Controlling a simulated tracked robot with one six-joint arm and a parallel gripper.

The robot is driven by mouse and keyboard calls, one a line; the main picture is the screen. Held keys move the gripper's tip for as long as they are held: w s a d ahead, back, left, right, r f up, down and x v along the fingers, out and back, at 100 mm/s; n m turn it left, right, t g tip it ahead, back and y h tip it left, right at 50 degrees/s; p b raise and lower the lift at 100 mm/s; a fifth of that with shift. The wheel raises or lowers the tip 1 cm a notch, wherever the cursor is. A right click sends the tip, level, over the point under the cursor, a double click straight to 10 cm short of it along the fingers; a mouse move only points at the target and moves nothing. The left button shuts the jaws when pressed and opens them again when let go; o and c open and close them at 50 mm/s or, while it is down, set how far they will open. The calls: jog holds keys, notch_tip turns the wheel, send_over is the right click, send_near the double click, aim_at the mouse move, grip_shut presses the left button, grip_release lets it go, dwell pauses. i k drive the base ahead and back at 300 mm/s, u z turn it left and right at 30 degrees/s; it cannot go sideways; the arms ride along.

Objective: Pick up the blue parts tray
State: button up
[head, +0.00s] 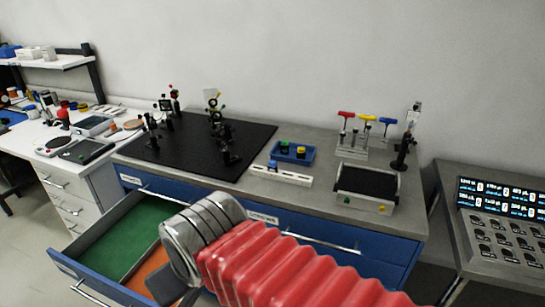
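The blue parts tray (293,160) lies on the grey bench top (335,142), just right of the black breadboard. A green part and a yellow part sit in it. My arm, with red bellows and a silver end, reaches in from the bottom right, over the open drawer and well in front of and below the tray. My gripper (168,285) shows only as a dark piece beyond the silver end, apart from the tray. Its fingertips cannot be made out.
A white rail (300,179) lies close in front of the tray. The black breadboard (245,137) with optical mounts is left; a tool rack (352,152) and a black-topped device (366,183) are right. An open blue drawer (118,240) juts out at lower left.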

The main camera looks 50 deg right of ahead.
aim_at(293, 153)
jog(key=u, duration=0.85)
jog(key=k, duration=0.9)
jog(key=z, duration=0.95)
jog(key=i, duration=1)
jog(key=z, duration=0.05)
